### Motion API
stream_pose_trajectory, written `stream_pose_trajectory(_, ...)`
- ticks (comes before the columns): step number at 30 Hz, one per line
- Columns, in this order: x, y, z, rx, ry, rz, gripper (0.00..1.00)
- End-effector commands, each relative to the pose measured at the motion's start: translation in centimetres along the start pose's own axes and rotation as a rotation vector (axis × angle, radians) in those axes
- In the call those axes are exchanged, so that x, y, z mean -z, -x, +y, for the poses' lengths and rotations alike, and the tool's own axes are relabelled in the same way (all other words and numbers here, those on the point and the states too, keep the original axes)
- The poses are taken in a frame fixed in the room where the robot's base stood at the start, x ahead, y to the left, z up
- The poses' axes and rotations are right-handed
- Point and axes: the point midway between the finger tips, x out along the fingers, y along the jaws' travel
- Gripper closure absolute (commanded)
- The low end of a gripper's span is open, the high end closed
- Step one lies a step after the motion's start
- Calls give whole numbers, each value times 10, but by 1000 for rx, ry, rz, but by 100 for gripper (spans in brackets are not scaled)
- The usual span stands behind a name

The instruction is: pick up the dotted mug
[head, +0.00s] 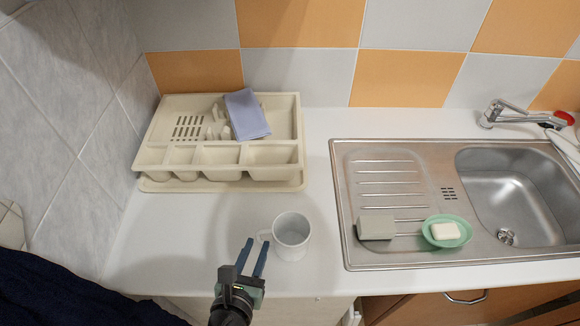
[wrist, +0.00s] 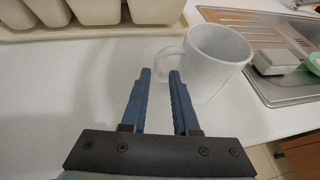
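A white mug (head: 291,236) stands upright on the white counter, left of the sink unit. No dots can be made out on it. Its handle points left, toward my gripper (head: 256,243). My gripper is open and empty, with two blue fingers apart. In the wrist view the mug (wrist: 215,60) is at the upper right. Its handle is at the fingertips of my gripper (wrist: 160,74), with the right finger covering part of it. I cannot tell whether the finger touches the handle.
A cream cutlery tray (head: 165,183) with a folded lilac cloth (head: 246,114) stands behind the mug. To the right is a steel sink unit (head: 380,262) with a grey-beige block (head: 376,227), a green soap dish (head: 432,240) with white soap (head: 445,231), and a tap (head: 500,110).

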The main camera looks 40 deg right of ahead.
Motion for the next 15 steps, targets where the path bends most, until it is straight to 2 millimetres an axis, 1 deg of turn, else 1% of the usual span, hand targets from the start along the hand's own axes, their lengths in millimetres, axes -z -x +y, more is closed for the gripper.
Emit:
stream_pose_trajectory(1, 0, -7, 0, 2, -1, 0, 72)
stream_pose_trajectory(8, -2, -22, 1, 1, -3, 0, 72)
stream_pose_trajectory(15, -4, -56, 4, 0, -4, 0, 72)
